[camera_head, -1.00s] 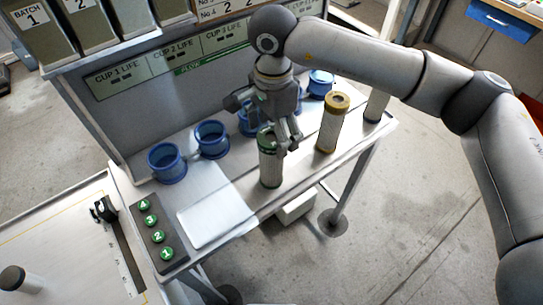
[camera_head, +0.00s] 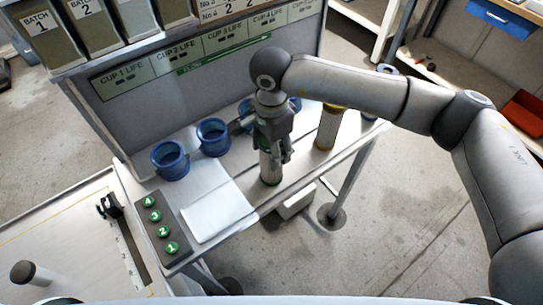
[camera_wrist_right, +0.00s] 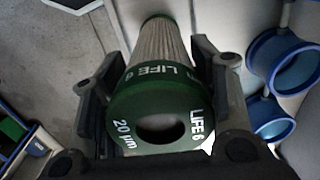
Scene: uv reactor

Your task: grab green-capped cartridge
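The green-capped cartridge (camera_head: 270,170) stands upright near the front edge of the grey bench, and my right gripper hides its top in the head view. In the right wrist view its dark green cap (camera_wrist_right: 160,118) is close to the camera, with "LIFE 6" and "20 µm" lettering and a dark central hole. My right gripper (camera_head: 274,150) points down over it. Its two fingers (camera_wrist_right: 162,70) are open, one on each side of the cartridge, with gaps seemingly showing beside the body. My left gripper is not in view.
A brown-capped cartridge (camera_head: 328,130) stands to the right. Blue cups (camera_head: 171,161) line the back of the bench. A white pad (camera_head: 215,210) and a panel of green numbered buttons (camera_head: 158,228) lie to the left. A labelled back panel (camera_head: 150,75) rises behind.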

